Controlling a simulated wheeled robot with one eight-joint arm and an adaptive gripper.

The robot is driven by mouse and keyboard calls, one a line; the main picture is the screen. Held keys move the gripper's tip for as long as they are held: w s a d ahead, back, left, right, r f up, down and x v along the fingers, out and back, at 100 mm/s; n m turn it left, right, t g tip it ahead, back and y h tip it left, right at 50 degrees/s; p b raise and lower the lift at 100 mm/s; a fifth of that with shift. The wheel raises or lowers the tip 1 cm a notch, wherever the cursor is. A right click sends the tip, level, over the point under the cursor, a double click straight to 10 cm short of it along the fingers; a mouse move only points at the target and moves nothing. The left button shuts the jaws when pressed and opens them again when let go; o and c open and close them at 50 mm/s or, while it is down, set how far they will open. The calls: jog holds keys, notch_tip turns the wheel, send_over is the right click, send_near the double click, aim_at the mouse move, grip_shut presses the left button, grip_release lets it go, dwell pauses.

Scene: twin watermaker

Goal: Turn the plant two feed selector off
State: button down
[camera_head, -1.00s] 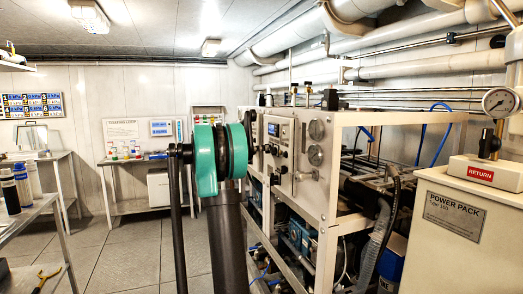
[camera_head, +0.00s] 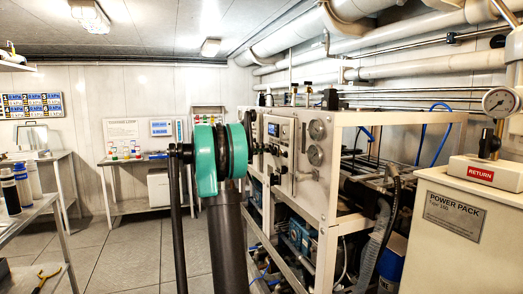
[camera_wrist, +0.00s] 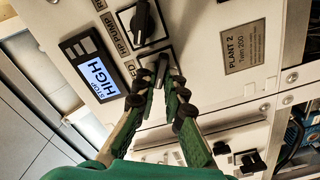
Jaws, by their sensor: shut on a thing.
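The plant two feed selector (camera_wrist: 162,66) is a dark knob on a square plate in the wrist view. Its label is partly covered, with only the last letters showing. My gripper (camera_wrist: 164,88) has its green fingers and dark pads shut on the knob from both sides. The "PLANT 2 Twin 200" plate (camera_wrist: 243,49) is to the right of the knob. In the head view my arm reaches to the white panel (camera_head: 305,190), and the arm hides the fingers and the selector.
The HP pump knob (camera_wrist: 143,20) sits close above the gripped one. A display reading "HIGH" (camera_wrist: 92,65) is to the left. More dark knobs (camera_wrist: 248,160) sit on the panel at lower right. In the head view the power pack (camera_head: 455,215) stands at right.

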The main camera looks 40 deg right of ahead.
jog(key=shift+n, duration=0.3)
dwell(0.4)
jog(key=c, duration=1.6)
grip_release()
jog(key=shift+a, duration=0.1)
jog(key=v, duration=1.2)
jog(key=shift+f, duration=0.1)
